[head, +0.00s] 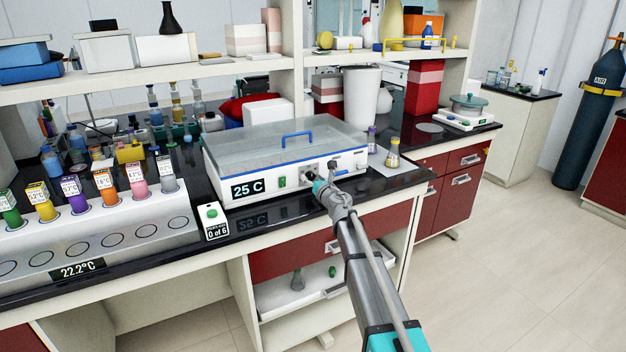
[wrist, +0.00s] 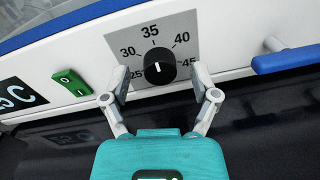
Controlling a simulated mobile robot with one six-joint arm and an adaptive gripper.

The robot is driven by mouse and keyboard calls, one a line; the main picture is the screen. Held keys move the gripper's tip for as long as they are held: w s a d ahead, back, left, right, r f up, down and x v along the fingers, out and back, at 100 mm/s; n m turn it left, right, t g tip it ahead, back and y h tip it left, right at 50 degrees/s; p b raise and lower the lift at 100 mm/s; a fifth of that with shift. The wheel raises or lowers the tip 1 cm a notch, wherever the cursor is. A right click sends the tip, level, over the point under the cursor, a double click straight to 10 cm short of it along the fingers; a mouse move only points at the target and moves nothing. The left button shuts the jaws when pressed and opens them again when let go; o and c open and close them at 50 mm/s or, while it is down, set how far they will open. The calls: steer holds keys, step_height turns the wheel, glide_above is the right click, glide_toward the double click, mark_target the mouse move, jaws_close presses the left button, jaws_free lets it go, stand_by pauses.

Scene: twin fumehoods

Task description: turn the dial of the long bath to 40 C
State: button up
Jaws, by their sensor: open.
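The long bath (head: 225,165) is a white box with a clear lid and a blue handle, standing on the black bench. Its display (head: 248,189) reads 25 C. In the wrist view its black dial (wrist: 158,70) sits on a grey plate marked 25, 30, 35, 40 and 45. A small white mark shows on the dial; I cannot tell exactly which number it points to. My gripper (wrist: 160,76) is open, with one finger on each side of the dial. Contact with it is not clear. In the head view my gripper (head: 316,185) largely hides the dial.
A green switch (wrist: 70,82) is left of the dial, and a blue lever (wrist: 285,60) is to its right. A white box reading 0 of 6 (head: 212,220) and a vial rack (head: 150,225) stand left of the bath. Small flasks (head: 393,153) stand to its right.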

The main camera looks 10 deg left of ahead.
jaws_close()
stand_by(0.4)
steer(key=shift+m, duration=0.5)
steer(key=m, duration=0.9)
steer(key=shift+d+m+p, duration=0.1)
steer(key=shift+m+p, duration=0.2)
steer(key=shift+p, duration=0.05)
steer(key=shift+w+g, duration=0.1)
steer(key=shift+g, duration=0.2)
